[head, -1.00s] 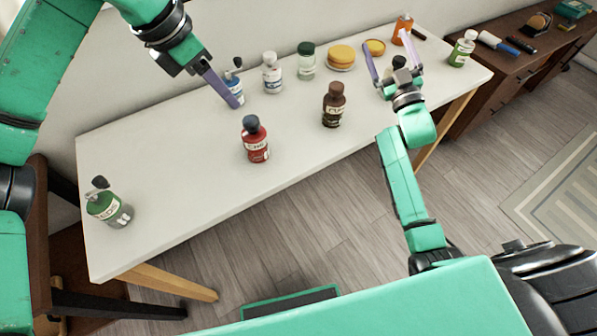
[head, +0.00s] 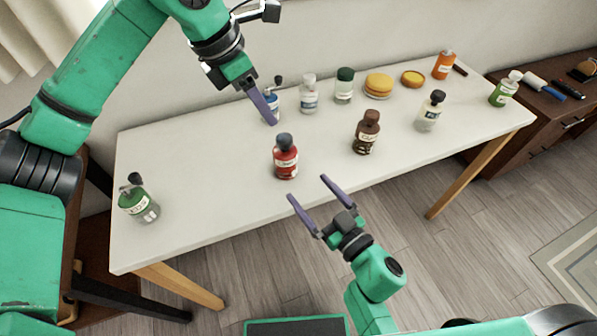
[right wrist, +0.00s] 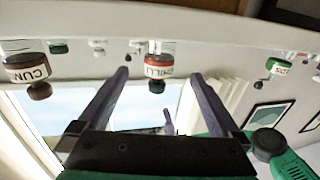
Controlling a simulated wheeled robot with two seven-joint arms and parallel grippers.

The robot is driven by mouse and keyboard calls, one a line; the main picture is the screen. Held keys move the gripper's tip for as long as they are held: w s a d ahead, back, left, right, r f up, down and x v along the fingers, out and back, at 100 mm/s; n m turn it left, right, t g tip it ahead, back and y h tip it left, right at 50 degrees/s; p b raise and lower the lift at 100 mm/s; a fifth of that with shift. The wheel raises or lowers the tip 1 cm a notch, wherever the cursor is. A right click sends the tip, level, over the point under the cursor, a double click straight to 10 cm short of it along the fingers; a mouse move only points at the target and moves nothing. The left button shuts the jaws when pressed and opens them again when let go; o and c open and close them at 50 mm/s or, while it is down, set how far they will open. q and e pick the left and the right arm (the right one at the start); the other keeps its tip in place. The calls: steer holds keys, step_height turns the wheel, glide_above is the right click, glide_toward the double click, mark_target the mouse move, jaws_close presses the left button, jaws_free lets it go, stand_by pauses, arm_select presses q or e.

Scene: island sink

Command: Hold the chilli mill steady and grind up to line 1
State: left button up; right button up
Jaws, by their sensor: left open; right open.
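The chilli mill (head: 285,160) is a red jar with a dark cap, upright on the white table near its front edge. In the right wrist view its CHILLI label (right wrist: 158,66) shows upside down between my fingers, with the mill beyond them. My right gripper (head: 307,188) is open and empty, in front of and slightly right of the mill, fingers pointing at it. My left gripper (head: 270,122) is seen edge-on above the table, behind and left of the mill, open and apart from it. The line marks on the mill are too small to read.
A green-labelled mill (head: 138,200) stands at the left end. Several jars and a yellow stack (head: 379,85) line the back.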

mark_target(292, 169)
steer(key=x, duration=1.1)
steer(key=shift+w, duration=0.1)
steer(key=c, duration=1.5)
steer(key=shift+o, duration=0.2)
